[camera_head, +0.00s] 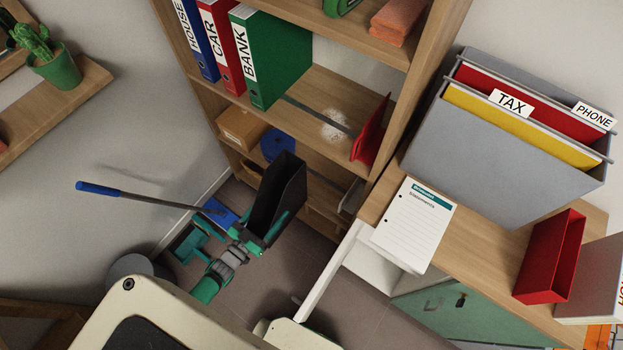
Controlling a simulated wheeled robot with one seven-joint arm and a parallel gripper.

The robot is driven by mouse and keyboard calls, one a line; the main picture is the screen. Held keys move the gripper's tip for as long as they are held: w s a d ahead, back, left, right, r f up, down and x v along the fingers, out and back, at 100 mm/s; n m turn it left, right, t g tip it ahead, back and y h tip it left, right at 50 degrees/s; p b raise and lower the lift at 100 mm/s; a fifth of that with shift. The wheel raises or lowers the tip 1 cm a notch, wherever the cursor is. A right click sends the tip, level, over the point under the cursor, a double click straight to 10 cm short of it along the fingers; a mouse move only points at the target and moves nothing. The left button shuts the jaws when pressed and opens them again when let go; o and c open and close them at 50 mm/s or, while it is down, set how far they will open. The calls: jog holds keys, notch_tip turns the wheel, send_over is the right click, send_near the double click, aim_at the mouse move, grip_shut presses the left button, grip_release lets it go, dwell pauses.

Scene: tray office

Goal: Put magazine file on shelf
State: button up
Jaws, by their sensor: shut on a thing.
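A black magazine file (283,190) is held up in front of the lower part of the wooden shelf unit, tilted, with its hollow inside partly showing. My gripper (250,238) is shut on its lower end. The shelf (320,85) at mid-height holds a blue, a red and a green binder at its left. A red bookend (370,130) stands at its right end. Between the green binder (270,57) and the bookend the board is open, with a patch of white specks (335,125) on it. The file is below and in front of this board.
A wooden desk (480,238) at the right carries a grey file box (500,140), a paper pad (413,224) and a red holder (550,258). A blue-handled tool (100,188) slants behind my gripper at the left. A lower shelf holds a cardboard box (242,128) and a blue roll (277,145).

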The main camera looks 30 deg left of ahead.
jog(key=w+d+f, duration=0.1)
jog(key=w, duration=0.8)
jog(key=w+d+f, duration=0.1)
jog(key=w+f, duration=0.1)
jog(key=w, duration=0.7)
jog(key=shift+d+f, duration=0.25)
jog(key=shift+w, duration=0.1)
jog(key=o, duration=1.2)
jog(key=shift+f, duration=0.1)
jog(key=shift+o, duration=0.2)
jog(key=s, duration=0.4)
jog(key=s+a, duration=0.1)
jog(key=s, duration=0.7)
jog(key=shift+a, duration=0.35)
